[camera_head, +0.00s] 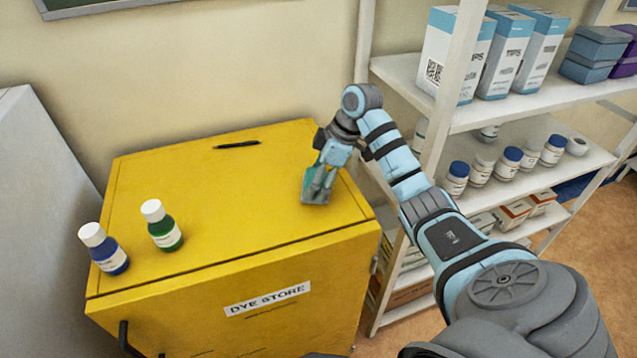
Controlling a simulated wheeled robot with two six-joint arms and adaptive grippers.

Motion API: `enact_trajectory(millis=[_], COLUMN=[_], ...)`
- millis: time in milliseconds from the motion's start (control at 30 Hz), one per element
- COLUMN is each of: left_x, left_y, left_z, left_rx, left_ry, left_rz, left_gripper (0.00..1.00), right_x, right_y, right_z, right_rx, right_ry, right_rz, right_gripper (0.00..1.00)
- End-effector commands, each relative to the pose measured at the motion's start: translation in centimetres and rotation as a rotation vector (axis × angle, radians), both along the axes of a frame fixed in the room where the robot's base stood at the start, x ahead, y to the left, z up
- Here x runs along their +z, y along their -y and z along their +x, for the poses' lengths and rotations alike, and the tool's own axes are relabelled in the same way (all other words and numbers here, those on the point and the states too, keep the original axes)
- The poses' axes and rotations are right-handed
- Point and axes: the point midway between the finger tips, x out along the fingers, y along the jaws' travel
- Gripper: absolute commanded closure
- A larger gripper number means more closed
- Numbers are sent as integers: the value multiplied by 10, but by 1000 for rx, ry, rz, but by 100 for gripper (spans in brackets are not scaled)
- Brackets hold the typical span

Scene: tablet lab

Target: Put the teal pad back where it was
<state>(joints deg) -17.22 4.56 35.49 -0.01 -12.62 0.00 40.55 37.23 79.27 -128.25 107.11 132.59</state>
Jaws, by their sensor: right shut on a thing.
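The teal pad (307,182) is partly hidden by the fingers of my right gripper (318,192). The gripper points down over the right part of the yellow cabinet top (225,190) and is shut on the pad. I cannot tell whether the pad touches the cabinet top or hangs just above it. My left gripper is not in view.
A blue bottle (108,255) and a green bottle (164,232) stand at the cabinet's left front. A black pen (236,145) lies near the back. The middle of the top is clear. A white shelf (535,105) with boxes and bottles stands to the right.

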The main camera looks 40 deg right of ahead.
Motion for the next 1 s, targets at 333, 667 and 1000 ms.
enact_trajectory(millis=[333, 667, 1000], left_x=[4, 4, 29], left_y=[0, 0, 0], left_z=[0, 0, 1], left_rx=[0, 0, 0], left_ry=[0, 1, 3], left_rz=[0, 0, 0], left_gripper=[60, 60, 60], right_x=[1, 1, 48], right_y=[0, 0, 18], right_z=[0, 0, -7], right_rx=[-1, -1, -11], right_ry=[-3, -3, 2], right_rz=[0, 0, -2], right_gripper=[8, 7, 7])
